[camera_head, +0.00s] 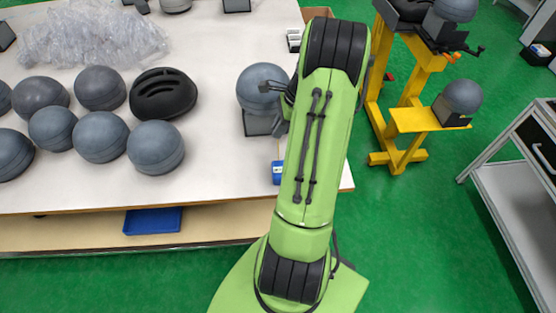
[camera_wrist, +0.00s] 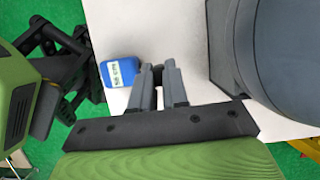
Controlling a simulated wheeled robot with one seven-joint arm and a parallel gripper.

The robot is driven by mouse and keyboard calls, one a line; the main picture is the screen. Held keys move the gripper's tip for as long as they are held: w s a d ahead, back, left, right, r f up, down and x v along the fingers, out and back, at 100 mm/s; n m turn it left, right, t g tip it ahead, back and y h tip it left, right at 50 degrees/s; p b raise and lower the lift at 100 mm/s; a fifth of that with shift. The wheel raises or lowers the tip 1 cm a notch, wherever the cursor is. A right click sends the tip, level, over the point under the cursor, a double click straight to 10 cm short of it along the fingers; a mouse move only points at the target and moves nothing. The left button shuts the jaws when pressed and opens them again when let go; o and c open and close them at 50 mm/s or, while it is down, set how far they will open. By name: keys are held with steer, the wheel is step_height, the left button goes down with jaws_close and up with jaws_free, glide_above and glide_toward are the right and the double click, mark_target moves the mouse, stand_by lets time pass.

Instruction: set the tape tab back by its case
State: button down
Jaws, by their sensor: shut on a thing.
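In the wrist view my gripper (camera_wrist: 158,70) has its two grey fingers close together with a narrow dark gap between them. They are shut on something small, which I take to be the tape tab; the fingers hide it. The blue case (camera_wrist: 119,72) with a pale printed label sits on the white table just left of my fingers, apart from them. In the head view the case (camera_head: 277,172) shows near the table's front right edge, beside my arm. My arm hides the fingers there.
A grey headform (camera_head: 262,88) on a dark block stands close by on the table (camera_head: 225,185); it looms at right in the wrist view (camera_wrist: 275,60). Several grey headforms and a black helmet (camera_head: 162,94) lie left. A yellow stand (camera_head: 412,120) is right of the table.

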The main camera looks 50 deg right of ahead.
mark_target(276, 155)
step_height(276, 155, down, 10)
steer(key=b, duration=0.2)
steer(key=shift+s+d+b, duration=0.1)
steer(key=shift+s+b, duration=0.05)
steer(key=shift+b, duration=0.25)
steer(key=shift+r, duration=0.1)
steer(key=c, duration=1.6)
jaws_free()
steer(key=shift+f, duration=0.2)
steer(key=o, duration=0.5)
steer(key=shift+c, duration=0.2)
steer(key=shift+r, duration=0.1)
